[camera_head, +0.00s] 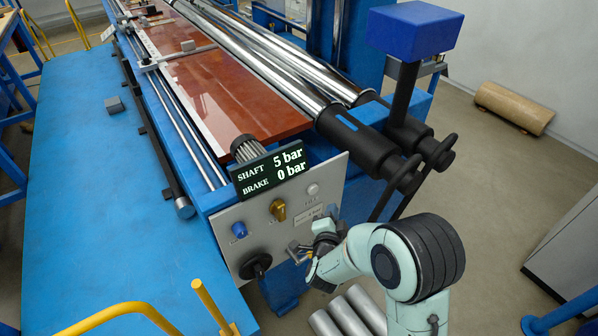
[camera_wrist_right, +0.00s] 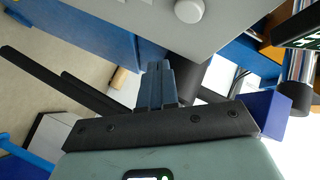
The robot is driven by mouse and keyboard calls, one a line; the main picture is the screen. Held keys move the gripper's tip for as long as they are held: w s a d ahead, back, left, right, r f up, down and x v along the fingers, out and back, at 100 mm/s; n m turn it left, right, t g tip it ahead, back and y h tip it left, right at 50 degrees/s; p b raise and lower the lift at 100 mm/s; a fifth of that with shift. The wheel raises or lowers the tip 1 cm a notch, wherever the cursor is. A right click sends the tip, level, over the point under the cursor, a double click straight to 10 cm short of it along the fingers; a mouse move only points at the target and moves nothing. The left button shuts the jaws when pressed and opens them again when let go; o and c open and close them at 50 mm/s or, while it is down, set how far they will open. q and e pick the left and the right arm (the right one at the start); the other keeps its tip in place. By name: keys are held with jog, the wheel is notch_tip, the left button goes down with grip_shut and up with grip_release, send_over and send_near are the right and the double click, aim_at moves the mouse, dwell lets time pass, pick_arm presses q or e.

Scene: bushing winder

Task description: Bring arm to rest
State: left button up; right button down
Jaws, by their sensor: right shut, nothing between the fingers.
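My right arm (camera_head: 360,255) comes in from the bottom right of the head view. Its gripper (camera_head: 297,250) is close to the right edge of the grey control panel (camera_head: 255,225), near the panel's lower right side. In the right wrist view the two fingers (camera_wrist_right: 160,82) lie together, shut, with nothing between them. The panel shows again at the top of the wrist view (camera_wrist_right: 170,22). I cannot tell whether the fingertips touch the panel. My left arm and gripper are not in view.
The panel carries a blue knob (camera_head: 239,230), a yellow knob (camera_head: 278,209) and a black knob (camera_head: 255,266). A display (camera_head: 269,171) reads SHAFT 5 bar, BRAKE 0 bar. Black shaft ends (camera_head: 385,160) stand above my arm. Grey cylinders (camera_head: 350,312) lie below. Floor (camera_head: 500,210) is open at right.

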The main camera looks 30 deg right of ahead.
jog(key=s+a+f+n+g+y+p, duration=0.25)
jog(key=s+a+f+n+y, duration=0.2)
jog(key=f, duration=0.55)
jog(key=s+a+f+n+g+y+p, duration=0.25)
jog(key=s+a+f+n, duration=0.25)
jog(key=f, duration=0.5)
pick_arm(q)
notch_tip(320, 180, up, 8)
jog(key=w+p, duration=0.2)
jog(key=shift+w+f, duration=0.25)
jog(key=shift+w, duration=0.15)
pick_arm(e)
jog(key=s+a+f+n+g+y, duration=0.3)
jog(key=s+a, duration=0.3)
jog(key=s, duration=0.3)
jog(key=s+a+f+n+g+y, duration=0.3)
jog(key=s+a+g, duration=0.2)
jog(key=s, duration=0.4)
jog(key=shift+s+a, duration=0.25)
jog(key=shift+a, duration=0.4)
jog(key=shift+f, duration=0.1)
